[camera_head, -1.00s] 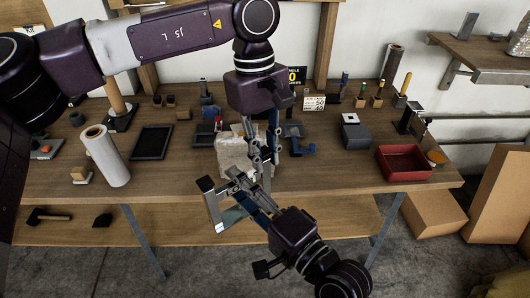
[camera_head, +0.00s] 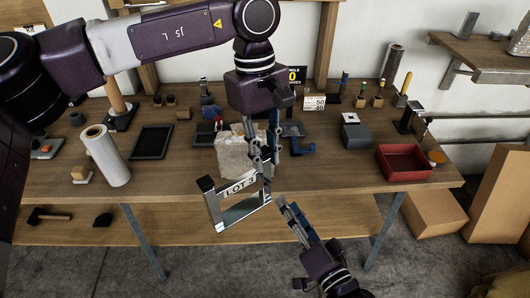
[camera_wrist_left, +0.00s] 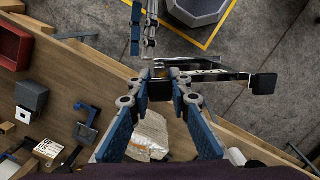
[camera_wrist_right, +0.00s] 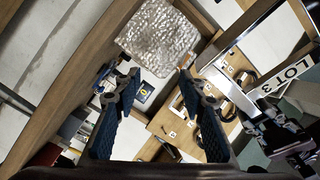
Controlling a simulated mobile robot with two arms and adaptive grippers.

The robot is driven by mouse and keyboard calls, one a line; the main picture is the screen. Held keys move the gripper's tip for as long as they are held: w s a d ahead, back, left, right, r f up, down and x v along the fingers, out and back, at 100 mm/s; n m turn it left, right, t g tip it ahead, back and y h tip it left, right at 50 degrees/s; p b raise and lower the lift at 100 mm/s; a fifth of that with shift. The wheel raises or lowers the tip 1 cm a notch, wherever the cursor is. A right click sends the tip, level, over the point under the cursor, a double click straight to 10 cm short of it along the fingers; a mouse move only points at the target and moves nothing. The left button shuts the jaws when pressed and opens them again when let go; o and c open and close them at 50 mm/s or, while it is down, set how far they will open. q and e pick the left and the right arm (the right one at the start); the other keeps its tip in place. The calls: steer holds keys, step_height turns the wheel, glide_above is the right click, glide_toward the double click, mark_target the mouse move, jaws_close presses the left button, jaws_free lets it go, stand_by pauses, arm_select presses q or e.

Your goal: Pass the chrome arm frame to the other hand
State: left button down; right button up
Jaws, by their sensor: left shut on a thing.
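The chrome arm frame (camera_head: 213,208), an open rectangle with a "LOT 3" label and a dark pad on one side, hangs in front of the workbench edge in the head view. My left gripper (camera_head: 266,176) is shut on its upper right end; the left wrist view shows the frame (camera_wrist_left: 215,76) between the fingertips. My right gripper (camera_head: 286,204) is lower and to the right of the frame, apart from it. In the right wrist view its fingers (camera_wrist_right: 157,82) are spread and empty, with the frame (camera_wrist_right: 240,97) off to the right.
A crumpled silvery packet (camera_head: 232,158) lies on the workbench (camera_head: 345,190) behind the frame. A red bin (camera_head: 403,162) stands at the bench's right, a white roll (camera_head: 106,156) at its left. Cardboard boxes (camera_head: 433,213) are on the floor at right. The space before the bench is open.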

steer(key=s+d+f+n+g+h, duration=0.1)
steer(key=s+d+f+g+h, duration=0.15)
steer(key=f, duration=0.95)
steer(key=s+d+f+n+g+h, duration=0.1)
steer(key=s+d+f+n+g, duration=0.2)
steer(key=f, duration=0.9)
steer(key=s+d+f+g+h, duration=0.1)
steer(key=s+d+f+g, duration=0.3)
steer(key=f, duration=0.9)
steer(key=s+d+f+n+g+h, duration=0.1)
steer(key=s+f, duration=0.4)
steer(key=s, duration=0.5)
steer(key=s+d+f+n+g, duration=0.1)
steer(key=s+d+f+g, duration=0.1)
steer(key=s+f, duration=0.4)
steer(key=s+d+f+n+g+h, duration=0.1)
steer(key=s+d+f, duration=0.3)
steer(key=s, duration=1)
step_height(320, 180, down, 2)
steer(key=shift+f+n+g+h, duration=0.2)
steer(key=shift+n+g+h, duration=0.15)
steer(key=shift+n+g, duration=0.4)
